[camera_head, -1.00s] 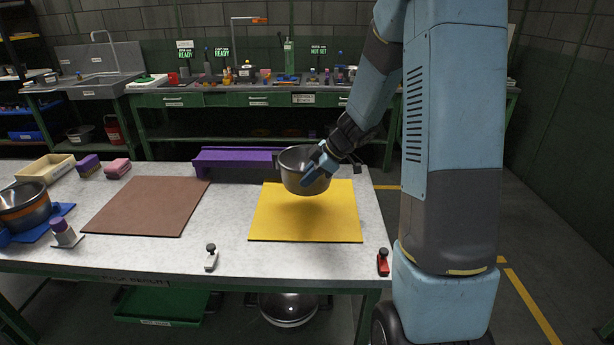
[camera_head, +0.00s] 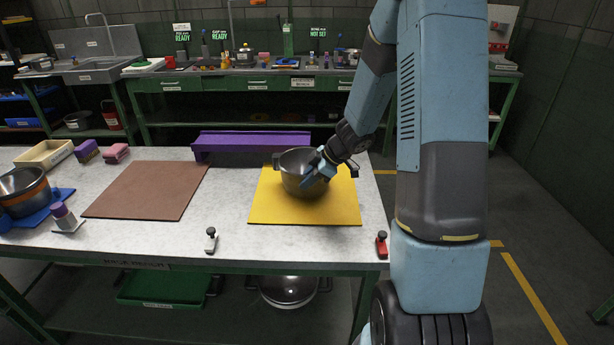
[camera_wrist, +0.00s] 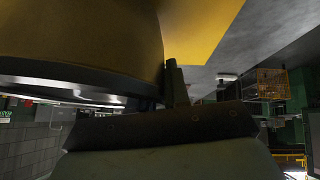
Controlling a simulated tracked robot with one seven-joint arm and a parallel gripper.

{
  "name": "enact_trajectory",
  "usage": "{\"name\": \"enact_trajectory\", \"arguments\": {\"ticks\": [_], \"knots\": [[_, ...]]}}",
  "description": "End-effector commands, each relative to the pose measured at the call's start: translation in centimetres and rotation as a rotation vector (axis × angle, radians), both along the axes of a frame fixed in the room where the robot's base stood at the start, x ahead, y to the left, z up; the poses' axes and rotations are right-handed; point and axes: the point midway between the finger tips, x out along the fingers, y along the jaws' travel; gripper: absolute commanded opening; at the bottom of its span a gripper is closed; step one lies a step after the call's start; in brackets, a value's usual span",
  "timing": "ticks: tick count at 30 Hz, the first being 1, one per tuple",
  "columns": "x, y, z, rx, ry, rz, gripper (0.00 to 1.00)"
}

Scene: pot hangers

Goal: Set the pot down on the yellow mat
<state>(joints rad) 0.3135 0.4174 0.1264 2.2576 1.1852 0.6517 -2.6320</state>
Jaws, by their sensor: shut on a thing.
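The metal pot (camera_head: 297,181) is upright at the back middle of the yellow mat (camera_head: 335,212) in the head view. Its base looks to be on or just above the mat; I cannot tell which. My gripper (camera_head: 317,170) is shut on the pot's right side, near the rim. In the wrist view the pot (camera_wrist: 80,40) fills the upper left, with the yellow mat (camera_wrist: 208,25) beyond it. The gripper's hold on the pot is partly hidden there.
A purple rack (camera_head: 250,144) stands behind the mat. A brown mat (camera_head: 146,190) lies to the left, with another pot (camera_head: 22,186) on a blue mat farther left. A white-grey clamp (camera_head: 211,240) and a red clamp (camera_head: 381,245) sit at the front edge.

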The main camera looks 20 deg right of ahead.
Motion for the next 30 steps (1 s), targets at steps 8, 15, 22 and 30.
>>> {"name": "enact_trajectory", "arguments": {"ticks": [8,15,22,30], "knots": [[0.03,-0.03,-0.34,-0.001,-0.002,0.001,0.00],[0.04,-0.01,-0.34,-0.001,-0.002,0.001,0.00],[0.02,-0.02,-0.52,0.001,-0.002,0.000,0.00],[0.04,0.00,-0.94,0.001,-0.001,0.000,0.00]]}}
